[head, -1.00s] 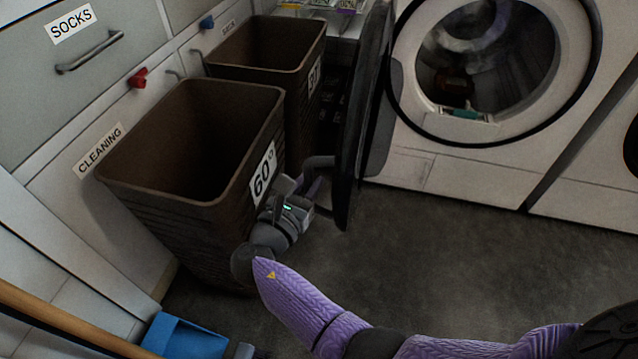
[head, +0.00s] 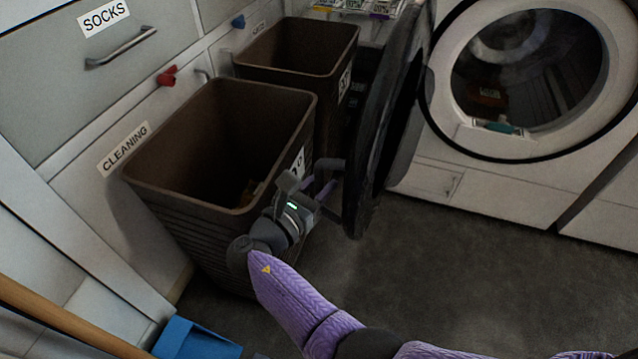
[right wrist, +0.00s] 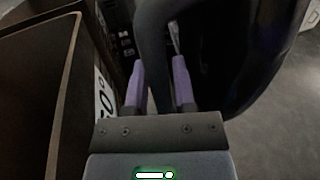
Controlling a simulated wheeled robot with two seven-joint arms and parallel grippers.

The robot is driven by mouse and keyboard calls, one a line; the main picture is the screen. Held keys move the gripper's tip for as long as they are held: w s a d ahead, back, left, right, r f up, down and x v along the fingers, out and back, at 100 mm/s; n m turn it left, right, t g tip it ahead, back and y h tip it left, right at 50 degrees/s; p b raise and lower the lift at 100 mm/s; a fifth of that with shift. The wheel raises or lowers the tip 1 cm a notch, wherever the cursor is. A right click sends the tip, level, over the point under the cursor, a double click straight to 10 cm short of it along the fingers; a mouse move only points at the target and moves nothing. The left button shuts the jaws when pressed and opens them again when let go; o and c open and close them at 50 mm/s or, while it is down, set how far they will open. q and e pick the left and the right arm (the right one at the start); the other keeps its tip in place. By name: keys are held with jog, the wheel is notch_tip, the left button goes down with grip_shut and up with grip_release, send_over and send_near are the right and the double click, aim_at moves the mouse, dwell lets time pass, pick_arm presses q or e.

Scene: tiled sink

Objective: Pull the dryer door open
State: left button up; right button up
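The dryer door (head: 385,130) is a dark round door swung wide open at the left of the white dryer (head: 455,150), seen nearly edge-on. Its grey bent handle (head: 329,164) sticks out to the left; it also shows in the right wrist view (right wrist: 153,40). My right gripper (head: 323,187) is at the handle. In the right wrist view, its purple fingers (right wrist: 160,85) stand on either side of the handle and appear shut on it. Finger contact is partly hidden. My left gripper is not in view.
A brown basket (head: 210,215) stands close at the left of my right gripper, with a second basket (head: 290,70) behind it. A blue object (head: 195,342) lies at the bottom left. Dark floor (head: 460,270) is clear in front of the dryer.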

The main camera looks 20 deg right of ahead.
jog(key=shift+o, duration=1.3)
jog(key=shift+a, duration=0.1)
pick_arm(q)
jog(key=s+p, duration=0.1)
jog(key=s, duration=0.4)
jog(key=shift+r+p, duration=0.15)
jog(key=shift+p, duration=0.15)
pick_arm(e)
jog(key=v, duration=0.9)
jog(key=shift+s+a, duration=0.25)
jog(key=shift+a, duration=0.05)
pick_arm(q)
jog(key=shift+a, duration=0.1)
